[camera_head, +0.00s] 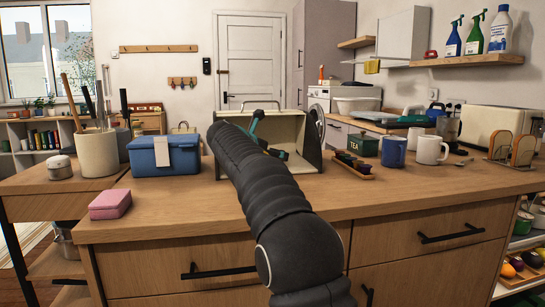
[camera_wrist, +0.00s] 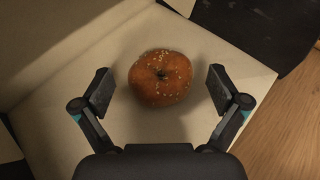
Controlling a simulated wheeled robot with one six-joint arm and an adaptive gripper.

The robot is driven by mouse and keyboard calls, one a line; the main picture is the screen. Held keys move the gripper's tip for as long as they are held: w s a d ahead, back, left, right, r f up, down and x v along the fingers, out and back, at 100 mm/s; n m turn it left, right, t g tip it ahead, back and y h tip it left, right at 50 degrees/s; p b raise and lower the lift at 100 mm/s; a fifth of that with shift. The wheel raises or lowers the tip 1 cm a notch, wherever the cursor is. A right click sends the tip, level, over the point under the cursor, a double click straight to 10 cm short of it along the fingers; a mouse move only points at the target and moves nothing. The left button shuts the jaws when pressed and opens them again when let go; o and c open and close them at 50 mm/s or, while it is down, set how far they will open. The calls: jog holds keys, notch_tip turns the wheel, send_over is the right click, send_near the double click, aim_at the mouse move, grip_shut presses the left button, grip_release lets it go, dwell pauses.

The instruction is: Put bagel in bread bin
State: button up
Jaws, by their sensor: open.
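The bread bin (camera_head: 290,128) is a cream box on the counter, with its open front facing me. Its round dark lid or side piece shows at its right. My gripper (camera_head: 267,138) is at the bin's opening, partly hidden by my arm. In the wrist view, the bagel (camera_wrist: 160,78), brown with pale seeds, lies on the bin's pale floor (camera_wrist: 62,120). My gripper (camera_wrist: 160,92) is open, with one finger on each side of the bagel and a gap at both sides. The bagel is hidden in the head view.
A blue box (camera_head: 163,156) and a utensil crock (camera_head: 97,152) stand left of the bin. A pink box (camera_head: 110,204) lies near the front edge. A green tea tin (camera_head: 363,144), a blue mug (camera_head: 393,152) and a white mug (camera_head: 430,150) stand right. The front counter is mostly clear.

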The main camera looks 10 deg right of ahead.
jog(key=v, duration=1)
jog(key=shift+s+a+r, duration=0.1)
jog(key=shift+s+a, duration=0.15)
jog(key=shift+s, duration=0.05)
jog(key=shift+c, duration=0.2)
dwell(0.4)
